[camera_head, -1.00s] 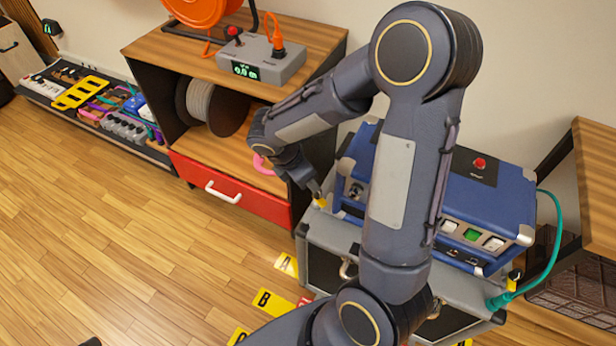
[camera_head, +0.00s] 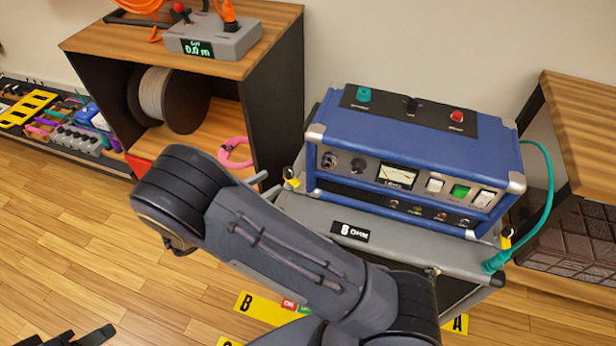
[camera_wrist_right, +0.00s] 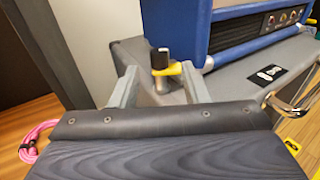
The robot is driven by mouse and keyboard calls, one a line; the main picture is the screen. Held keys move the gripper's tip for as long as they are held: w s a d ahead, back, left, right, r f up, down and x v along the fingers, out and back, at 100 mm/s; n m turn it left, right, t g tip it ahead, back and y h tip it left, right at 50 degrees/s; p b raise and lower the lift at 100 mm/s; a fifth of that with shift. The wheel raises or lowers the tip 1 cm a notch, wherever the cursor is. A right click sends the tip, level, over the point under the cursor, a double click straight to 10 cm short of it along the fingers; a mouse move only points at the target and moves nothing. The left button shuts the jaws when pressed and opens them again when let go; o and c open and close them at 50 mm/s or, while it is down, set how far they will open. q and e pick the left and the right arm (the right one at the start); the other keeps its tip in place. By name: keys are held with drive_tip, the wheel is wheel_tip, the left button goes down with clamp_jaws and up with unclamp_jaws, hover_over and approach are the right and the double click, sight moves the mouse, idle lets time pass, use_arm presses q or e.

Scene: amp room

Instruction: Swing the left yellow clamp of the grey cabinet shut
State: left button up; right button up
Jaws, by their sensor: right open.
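The grey cabinet (camera_head: 400,240) stands under a blue amp unit (camera_head: 420,135). Its left yellow clamp (camera_head: 291,178) sits at the cabinet's left top corner, with a black knob on top. The clamp also shows in the right wrist view (camera_wrist_right: 170,69), its yellow part pointing right. My right gripper (camera_wrist_right: 160,88) is open, one finger on each side of the clamp; I cannot tell whether they touch it. In the head view its grey fingertips (camera_head: 264,184) show just left of the clamp, the rest hidden behind my arm. A dark shape at the bottom left may be my left gripper (camera_head: 85,338).
A right yellow clamp (camera_head: 506,238) sits near a teal cable plug (camera_head: 496,262). A wooden shelf with a cable reel (camera_head: 165,98) and pink ring (camera_head: 234,152) stands left. A metal handle (camera_wrist_right: 290,100) shows right of the gripper.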

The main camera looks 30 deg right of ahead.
sight(288, 169)
drive_tip(key=shift+h, duration=0.3)
drive_tip(key=d, duration=0.2)
drive_tip(key=w+d+b, duration=0.1)
drive_tip(key=d, duration=0.4)
drive_tip(key=shift+w+d, duration=0.1)
drive_tip(key=shift+w, duration=0.2)
drive_tip(key=shift+c, duration=0.4)
